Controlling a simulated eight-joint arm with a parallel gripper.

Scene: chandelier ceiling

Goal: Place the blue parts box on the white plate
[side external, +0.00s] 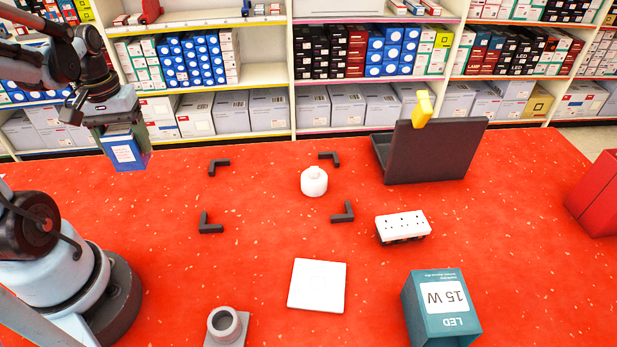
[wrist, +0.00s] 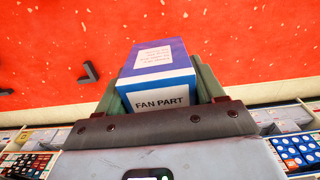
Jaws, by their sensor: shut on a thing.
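The blue parts box (side external: 124,151) with white labels is in my gripper (side external: 121,130), held above the far left part of the red table. In the wrist view the box (wrist: 158,66) sits between the two fingers of my gripper (wrist: 158,88), and its label reads "FAN PART". The white plate (side external: 317,286) is a flat square lying on the table at the front middle. It is bare and well to the right of and nearer than my gripper. The plate does not show in the wrist view.
A black open case (side external: 436,152), a white socket strip (side external: 403,227), a teal LED box (side external: 441,308), a grey round fitting (side external: 226,327) and a red container (side external: 597,196) stand around. Stocked shelves line the back.

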